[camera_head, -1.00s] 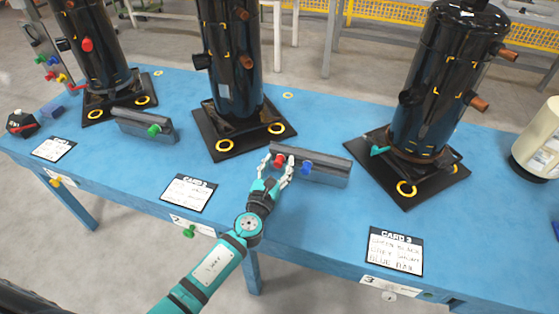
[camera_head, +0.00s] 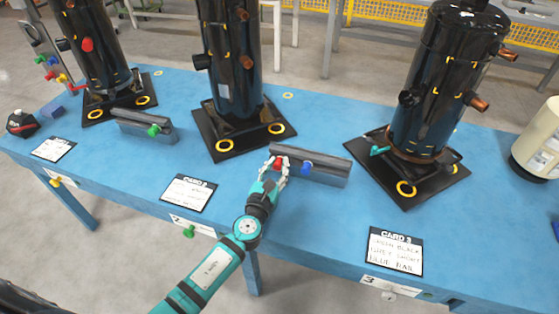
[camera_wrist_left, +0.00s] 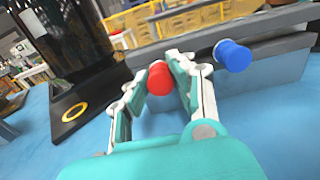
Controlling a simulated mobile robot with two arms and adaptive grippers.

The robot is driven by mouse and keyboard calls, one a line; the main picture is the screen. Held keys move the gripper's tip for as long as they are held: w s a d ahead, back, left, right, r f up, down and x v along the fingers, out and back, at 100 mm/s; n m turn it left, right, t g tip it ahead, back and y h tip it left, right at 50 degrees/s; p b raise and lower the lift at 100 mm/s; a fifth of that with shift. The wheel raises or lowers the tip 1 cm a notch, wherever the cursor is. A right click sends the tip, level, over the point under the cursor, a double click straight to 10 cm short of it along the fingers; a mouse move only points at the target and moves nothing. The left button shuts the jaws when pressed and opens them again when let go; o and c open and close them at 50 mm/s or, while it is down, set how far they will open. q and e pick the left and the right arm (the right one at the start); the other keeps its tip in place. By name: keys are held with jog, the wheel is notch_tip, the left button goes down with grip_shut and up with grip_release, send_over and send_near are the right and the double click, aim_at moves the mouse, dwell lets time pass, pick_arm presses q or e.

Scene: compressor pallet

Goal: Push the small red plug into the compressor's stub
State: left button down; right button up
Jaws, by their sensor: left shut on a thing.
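A small red plug (camera_head: 278,163) sits at the left end of the grey rail block (camera_head: 325,169), beside a blue plug (camera_head: 307,168). My left gripper (camera_head: 280,166) has its fingers on both sides of the red plug and is shut on it. In the left wrist view the red plug (camera_wrist_left: 160,78) shows between the fingertips, at the block's face. Three black compressors stand on the table: the middle one (camera_head: 230,60), the right one (camera_head: 440,85) and the left one (camera_head: 98,45). Copper-coloured stubs stick out of the right one. My right gripper is not in view.
Another grey block (camera_head: 145,127) with a green plug (camera_head: 154,130) stands at the left. Cards lie along the blue table's (camera_head: 310,225) front, including card 3 (camera_head: 396,250). A pale bottle (camera_head: 540,145) stands at the right edge. The table between the cards is clear.

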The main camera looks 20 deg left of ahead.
aim_at(276, 168)
pick_arm(q)
jog(key=shift+s+a, duration=0.15)
jog(key=shift+s, duration=2.45)
